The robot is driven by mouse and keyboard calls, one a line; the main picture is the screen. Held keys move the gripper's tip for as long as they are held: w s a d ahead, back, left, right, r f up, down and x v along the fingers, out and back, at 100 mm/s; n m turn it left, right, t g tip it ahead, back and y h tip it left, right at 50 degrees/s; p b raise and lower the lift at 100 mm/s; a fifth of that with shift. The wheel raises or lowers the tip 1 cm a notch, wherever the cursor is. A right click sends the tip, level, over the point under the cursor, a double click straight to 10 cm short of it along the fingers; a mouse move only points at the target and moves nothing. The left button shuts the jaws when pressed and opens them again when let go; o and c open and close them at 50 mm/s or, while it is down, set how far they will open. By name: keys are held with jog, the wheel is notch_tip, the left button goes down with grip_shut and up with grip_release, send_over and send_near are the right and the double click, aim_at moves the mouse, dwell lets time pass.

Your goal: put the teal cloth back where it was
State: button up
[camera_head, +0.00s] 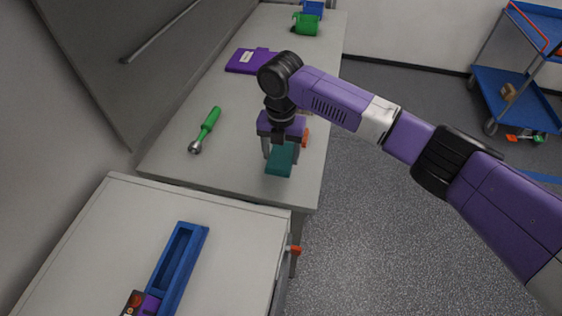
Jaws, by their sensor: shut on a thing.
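The teal cloth (280,160) is a small folded block between the fingers of my gripper (281,152). My gripper points down and is shut on it, over the near right part of the grey bench (240,183). I cannot tell whether the cloth touches the bench top or hangs just above it. The far side of the cloth and part of the fingers are hidden.
A green-handled tool (207,127) lies left of my gripper. A purple folder (250,61) and a green bin (305,24) are farther back. A blue tray (199,240) lies on the nearer cabinet (85,255). A blue cart (520,85) stands at the right.

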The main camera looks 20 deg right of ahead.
aim_at(281, 166)
jog(key=shift+f+p, duration=0.4)
jog(key=shift+f, duration=2.25)
jog(key=shift+f, duration=0.1)
jog(key=o, duration=1.2)
notch_tip(281, 166, up, 12)
jog(key=b, duration=0.3)
